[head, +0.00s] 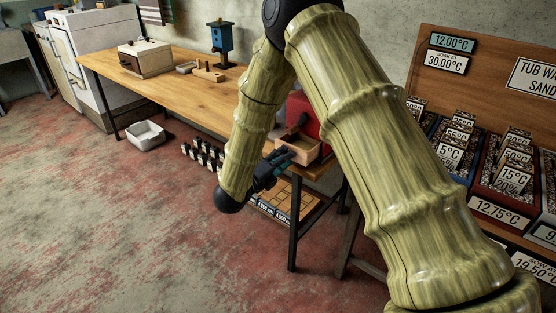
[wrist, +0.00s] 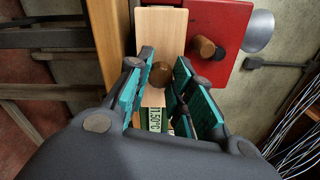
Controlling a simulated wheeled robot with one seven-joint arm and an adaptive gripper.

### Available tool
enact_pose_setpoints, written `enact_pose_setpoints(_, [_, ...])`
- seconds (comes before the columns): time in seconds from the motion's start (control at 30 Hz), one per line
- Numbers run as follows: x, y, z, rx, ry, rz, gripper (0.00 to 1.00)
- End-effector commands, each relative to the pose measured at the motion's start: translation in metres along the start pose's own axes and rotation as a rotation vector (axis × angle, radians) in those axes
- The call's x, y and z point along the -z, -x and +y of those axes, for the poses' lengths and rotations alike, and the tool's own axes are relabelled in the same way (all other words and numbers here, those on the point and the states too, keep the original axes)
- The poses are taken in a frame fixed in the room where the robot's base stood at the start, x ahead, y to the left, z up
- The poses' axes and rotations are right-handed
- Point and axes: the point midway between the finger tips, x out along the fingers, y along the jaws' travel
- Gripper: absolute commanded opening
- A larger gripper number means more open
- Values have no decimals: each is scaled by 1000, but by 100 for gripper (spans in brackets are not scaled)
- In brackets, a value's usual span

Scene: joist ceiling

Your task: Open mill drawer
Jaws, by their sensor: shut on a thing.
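The red mill (head: 307,112) stands on the near right end of the wooden table, partly hidden behind my arm. Its pale wooden drawer (head: 299,149) appears to stick out from the body; how far is hard to tell. In the wrist view the drawer's pale front (wrist: 162,25) lies beside the red body (wrist: 222,20). My gripper (head: 284,157) is at the drawer front. Its teal-padded fingers (wrist: 164,72) are shut on the round brown drawer knob (wrist: 161,75).
The table (head: 165,77) also bears a white box-shaped mill (head: 145,57), a blue mill (head: 221,38) and small wooden pieces. A white bin (head: 147,134) and several dark bottles (head: 203,153) stand on the floor. A display rack (head: 480,75) stands at right. The left floor is clear.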

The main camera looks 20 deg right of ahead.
Motion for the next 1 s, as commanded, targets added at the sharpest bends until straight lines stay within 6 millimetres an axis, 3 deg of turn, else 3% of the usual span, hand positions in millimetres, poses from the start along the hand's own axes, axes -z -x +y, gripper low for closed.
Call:
enact_pose_setpoints(0.1, [3, 11, 4, -8, 14, 3, 0])
enact_pose_setpoints(0.3, [0, 13, 6, -9, 17, -1, 0])
enact_pose_setpoints(0.33, [0, 13, 7, -9, 17, -1, 26])
enact_pose_setpoints(0.4, [0, 13, 7, -10, 16, -2, 33])
enact_pose_setpoints(0.77, [-6, 20, 7, -12, 13, -11, 33])
enact_pose_setpoints(1.0, [-6, 51, 7, -13, 14, -14, 33])
